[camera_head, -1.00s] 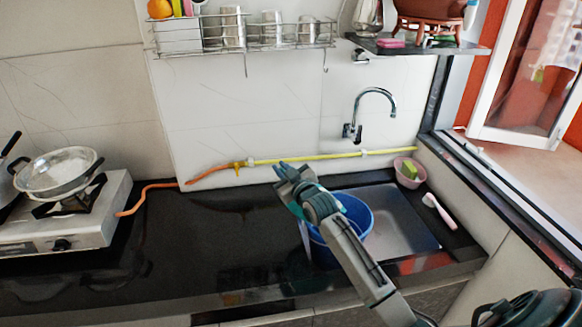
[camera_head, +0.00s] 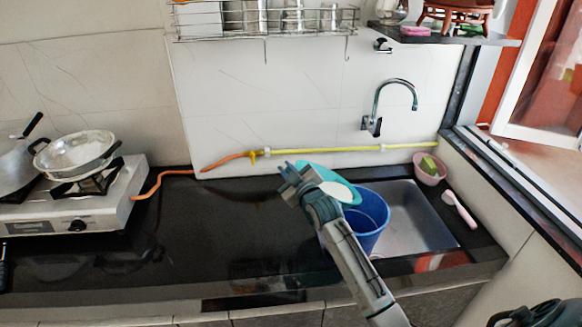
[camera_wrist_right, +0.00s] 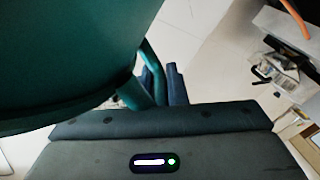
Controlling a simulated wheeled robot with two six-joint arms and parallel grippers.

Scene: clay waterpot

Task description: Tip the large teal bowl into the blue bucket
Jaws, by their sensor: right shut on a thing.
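The large teal bowl (camera_head: 343,178) is held up beside and partly over the blue bucket (camera_head: 371,222) in the head view. It is tilted, and a pale patch shows at its lower part; I cannot tell what that is. My right gripper (camera_head: 292,180) is shut on the bowl's left edge, and its arm hides part of the bowl and bucket. In the right wrist view the bowl's dark teal wall (camera_wrist_right: 70,50) fills the upper left, against the gripper's fingers (camera_wrist_right: 160,82). The bucket stands upright at the sink's left side. My left gripper does not show.
The metal sink (camera_head: 412,215) lies right of the bucket, under the tap (camera_head: 392,85). A pink bowl (camera_head: 429,172) and a brush (camera_head: 460,208) are at its right. The stove (camera_head: 75,215) with pans is at the left. The black counter (camera_head: 215,230) between is clear.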

